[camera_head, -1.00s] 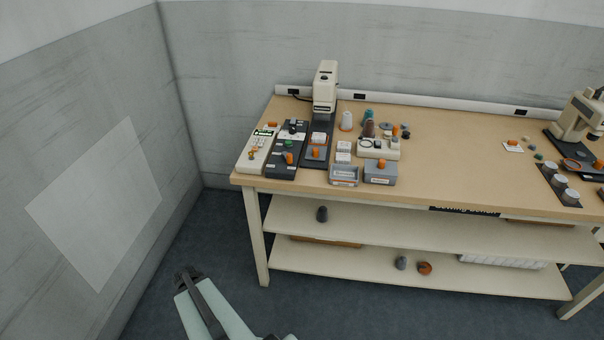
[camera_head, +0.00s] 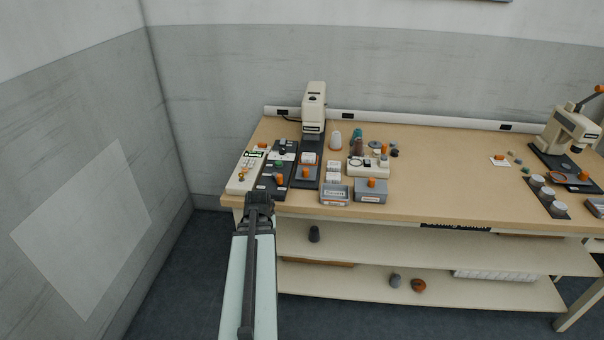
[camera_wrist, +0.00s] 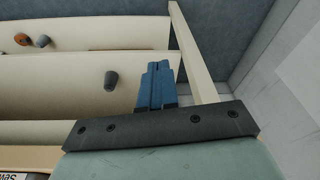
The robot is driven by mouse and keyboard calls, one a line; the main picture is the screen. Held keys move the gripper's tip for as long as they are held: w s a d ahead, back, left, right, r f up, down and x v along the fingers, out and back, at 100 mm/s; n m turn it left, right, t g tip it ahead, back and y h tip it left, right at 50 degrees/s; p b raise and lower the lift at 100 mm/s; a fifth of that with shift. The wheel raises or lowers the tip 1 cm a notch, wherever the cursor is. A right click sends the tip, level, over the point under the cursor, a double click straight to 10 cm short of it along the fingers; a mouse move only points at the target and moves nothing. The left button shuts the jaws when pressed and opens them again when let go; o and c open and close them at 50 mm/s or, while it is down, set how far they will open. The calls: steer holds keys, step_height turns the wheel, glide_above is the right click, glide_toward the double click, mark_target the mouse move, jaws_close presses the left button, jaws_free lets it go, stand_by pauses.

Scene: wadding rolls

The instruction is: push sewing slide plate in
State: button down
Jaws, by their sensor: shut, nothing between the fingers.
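A cream sewing-machine-like unit (camera_head: 313,112) stands on a dark base at the back left of the bench. A grey plate with an orange knob (camera_head: 306,174) lies on the front of that base; it looks like the slide plate, but how far in it sits I cannot tell. My gripper (camera_head: 259,198) is at the bench's front left edge, in front of the dark control panel, apart from the plate. In the wrist view its blue fingers (camera_wrist: 157,83) are together and empty, with the lower shelves beyond them. The plate is not visible in that view.
A cream keypad (camera_head: 246,172) and a dark panel with knobs (camera_head: 277,176) lie left of the unit. Two grey boxes (camera_head: 371,191) stand to its right near the front edge. A second machine (camera_head: 570,132) is far right. The bench middle is clear.

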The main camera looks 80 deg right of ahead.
mark_target(307, 154)
steer(key=s+d+r+h, duration=0.2)
steer(key=s+d+r, duration=0.15)
steer(key=r, duration=0.35)
steer(key=s+d+r+n+h, duration=0.1)
steer(key=s+d+r, duration=0.25)
steer(key=r, duration=0.25)
steer(key=s+d+r+h, duration=0.2)
steer(key=s+d+r, duration=0.15)
steer(key=r, duration=0.35)
steer(key=d+f+n, duration=0.2)
steer(key=w+d+f+n, duration=0.1)
steer(key=d+f+n, duration=0.1)
steer(key=f+n, duration=0.1)
steer(key=d+f+n, duration=0.2)
steer(key=d, duration=0.1)
steer(key=shift+w+f+n+t, duration=0.15)
steer(key=shift+w+n+t, duration=0.05)
steer(key=shift+n+t, duration=0.2)
steer(key=shift+s+d+f, duration=0.1)
steer(key=shift+s+d, duration=0.15)
steer(key=shift+d, duration=0.3)
steer(key=shift+s+d, duration=0.2)
steer(key=shift+d, duration=0.3)
steer(key=shift+s+d, duration=0.45)
steer(key=shift+d, duration=0.3)
steer(key=d, duration=1.5)
